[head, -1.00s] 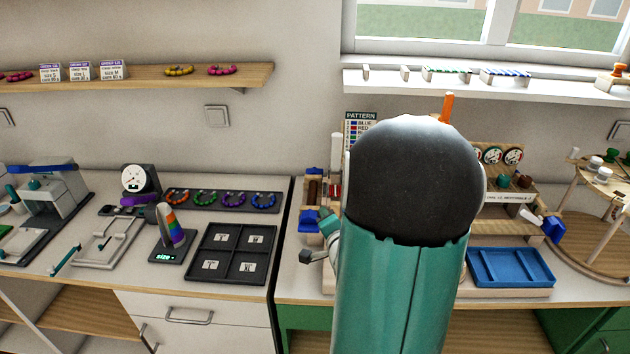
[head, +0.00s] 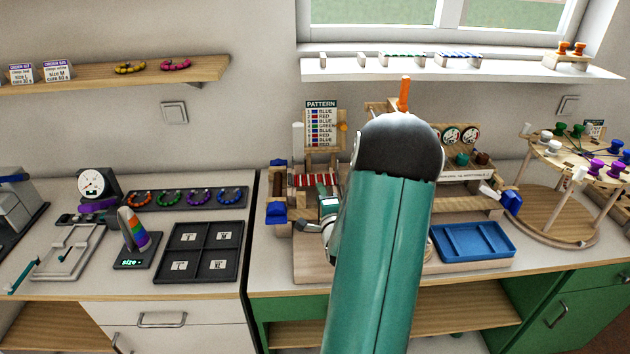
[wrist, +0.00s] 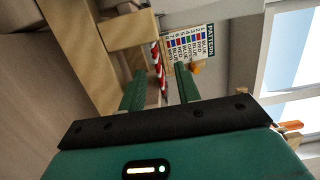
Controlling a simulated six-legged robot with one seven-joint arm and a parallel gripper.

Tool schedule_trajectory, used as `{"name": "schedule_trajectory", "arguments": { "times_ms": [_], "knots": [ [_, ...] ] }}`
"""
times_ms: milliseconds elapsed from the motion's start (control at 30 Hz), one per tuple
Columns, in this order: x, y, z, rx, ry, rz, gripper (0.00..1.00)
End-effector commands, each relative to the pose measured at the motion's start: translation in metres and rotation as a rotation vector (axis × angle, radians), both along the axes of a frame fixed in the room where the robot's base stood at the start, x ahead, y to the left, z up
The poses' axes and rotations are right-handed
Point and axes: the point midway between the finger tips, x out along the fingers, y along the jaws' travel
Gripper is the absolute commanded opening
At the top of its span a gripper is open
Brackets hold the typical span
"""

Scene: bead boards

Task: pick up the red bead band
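A red and white striped bead band (head: 318,181) lies on the wooden loom on the right-hand counter, partly hidden by my arm. In the wrist view the band (wrist: 158,66) shows between and just beyond the two green fingers, close to a wooden part of the loom. My gripper (wrist: 160,88) is open, its fingers apart with a gap between them. I cannot tell whether either finger touches the band.
A pattern card (head: 321,124) stands behind the loom. A blue tray (head: 473,256) lies to the right, and a round wooden stand (head: 560,215) is farther right. On the left counter are a black tray with ring-shaped bands (head: 185,207) and a dark four-part tray (head: 204,252).

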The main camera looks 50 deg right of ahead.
Motion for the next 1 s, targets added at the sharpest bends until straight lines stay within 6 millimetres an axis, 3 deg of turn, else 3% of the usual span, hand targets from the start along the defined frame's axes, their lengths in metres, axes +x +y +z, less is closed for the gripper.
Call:
{"name": "schedule_trajectory", "arguments": {
  "times_ms": [300,600,800,1000],
  "knots": [
    [0.036,-0.024,-0.007,-0.001,-0.001,0.001,0.33],
    [0.041,-0.028,-0.007,0.001,0.001,0.000,0.33],
    [0.041,-0.028,-0.007,0.001,0.001,0.000,0.00],
    [0.041,-0.028,-0.007,0.000,0.000,0.000,0.00]
  ]
}}
